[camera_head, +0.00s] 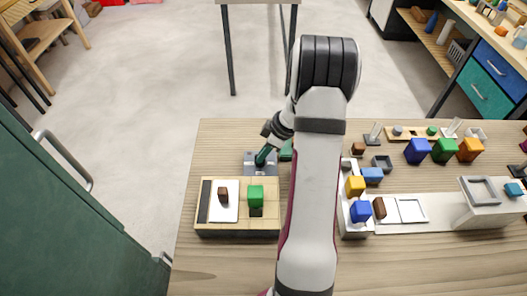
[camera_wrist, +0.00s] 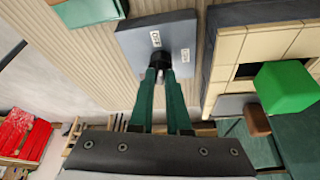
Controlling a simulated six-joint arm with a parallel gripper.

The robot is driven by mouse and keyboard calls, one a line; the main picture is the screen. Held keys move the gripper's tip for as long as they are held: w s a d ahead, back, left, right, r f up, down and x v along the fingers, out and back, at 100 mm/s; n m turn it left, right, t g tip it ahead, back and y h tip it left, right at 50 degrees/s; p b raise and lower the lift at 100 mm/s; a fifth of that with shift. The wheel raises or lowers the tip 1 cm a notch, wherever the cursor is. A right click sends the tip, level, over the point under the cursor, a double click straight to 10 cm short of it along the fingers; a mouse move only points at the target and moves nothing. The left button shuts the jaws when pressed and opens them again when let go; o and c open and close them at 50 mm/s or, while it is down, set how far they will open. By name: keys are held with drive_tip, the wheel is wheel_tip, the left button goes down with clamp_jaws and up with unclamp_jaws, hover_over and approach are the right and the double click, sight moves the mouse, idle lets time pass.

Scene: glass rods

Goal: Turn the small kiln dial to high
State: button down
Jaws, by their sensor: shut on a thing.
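The kiln dial (camera_wrist: 160,60) is a small dark knob on a blue-grey control box with two white labels, whose words I cannot read surely. The same control box (camera_head: 252,168) shows in the head view, just behind the beige brick kiln (camera_head: 238,231). My gripper (camera_wrist: 161,70) has its green fingers shut on the dial; in the head view my gripper (camera_head: 262,158) reaches down onto the box. The fingers hide part of the dial, so its pointing direction cannot be told.
A green block (camera_head: 256,193) and a brown block (camera_head: 223,195) are on the kiln. A green object (camera_head: 286,152) lies right of the control box. Several coloured blocks and white trays fill the table's right side. Bare wood lies in front of the kiln.

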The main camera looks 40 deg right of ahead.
drive_tip(key=m, duration=0.2)
drive_tip(key=m+h, duration=0.2)
drive_tip(key=m, duration=0.1)
drive_tip(key=shift+s+a+m+t, duration=0.1)
drive_tip(key=shift+a+m+t, duration=0.15)
drive_tip(key=shift+m+t, duration=0.05)
drive_tip(key=m+h, duration=0.1)
drive_tip(key=m, duration=0.1)
drive_tip(key=m+h, duration=0.1)
drive_tip(key=m, duration=0.1)
drive_tip(key=shift+a+m, duration=0.2)
drive_tip(key=shift+m, duration=0.5)
drive_tip(key=c, duration=0.9)
unclamp_jaws()
drive_tip(key=shift+r, duration=0.15)
drive_tip(key=v, duration=1.5)
drive_tip(key=shift+a+r, duration=0.15)
drive_tip(key=shift+r, duration=0.15)
